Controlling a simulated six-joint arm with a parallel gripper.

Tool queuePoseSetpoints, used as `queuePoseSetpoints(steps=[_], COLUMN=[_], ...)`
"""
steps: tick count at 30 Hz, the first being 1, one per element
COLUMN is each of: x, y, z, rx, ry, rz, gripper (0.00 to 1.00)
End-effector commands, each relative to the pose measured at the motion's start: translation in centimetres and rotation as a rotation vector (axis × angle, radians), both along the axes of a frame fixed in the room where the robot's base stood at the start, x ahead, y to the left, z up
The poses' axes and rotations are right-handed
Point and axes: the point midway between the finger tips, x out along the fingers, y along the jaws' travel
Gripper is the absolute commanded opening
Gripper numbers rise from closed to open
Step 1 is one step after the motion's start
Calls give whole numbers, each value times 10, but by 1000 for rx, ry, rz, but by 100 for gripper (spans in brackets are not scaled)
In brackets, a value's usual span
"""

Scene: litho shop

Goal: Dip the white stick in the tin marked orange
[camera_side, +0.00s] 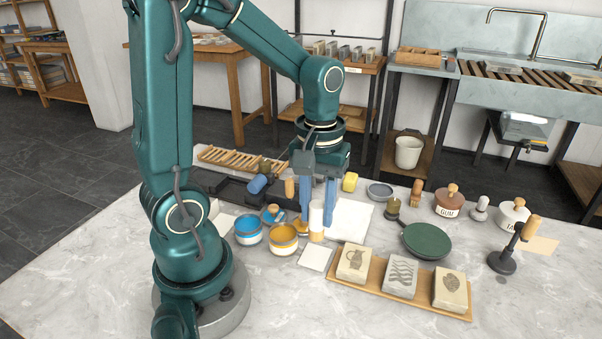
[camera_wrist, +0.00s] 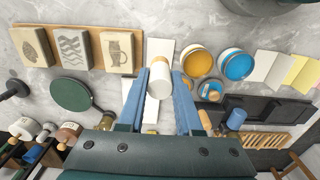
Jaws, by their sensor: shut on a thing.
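My gripper (camera_side: 317,213) points down over the marble bench with its two blue fingers shut on the white stick (camera_side: 316,216). The stick is a short, upright white cylinder with a tan lower end; it also shows between the fingers in the wrist view (camera_wrist: 158,88). The tin with orange-yellow contents (camera_side: 283,239) stands just left of the stick in the side view, and right of it in the wrist view (camera_wrist: 197,62). A similar tin with blue contents (camera_side: 248,230) stands beside it. The stick is beside the orange tin, not over it. I cannot read any marking on the tins.
A wooden board (camera_side: 342,278) with three printed stones lies in front right. A green round slab (camera_side: 426,240) and labelled pots (camera_side: 449,203) stand farther right. White paper (camera_side: 350,218) lies behind the stick. A dark tray (camera_side: 228,190) and wooden rack (camera_side: 240,160) are behind the tins.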

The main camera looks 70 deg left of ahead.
Motion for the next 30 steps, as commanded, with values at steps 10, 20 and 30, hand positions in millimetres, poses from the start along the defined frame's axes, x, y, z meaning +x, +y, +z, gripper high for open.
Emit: queuePoseSetpoints(steps=[10, 20, 30], x=[0, -21, -26], y=[0, 13, 42], z=[0, 20, 48], rx=[0, 43, 84], ry=[0, 138, 313], rz=[0, -18, -4], gripper=[0, 0, 0])
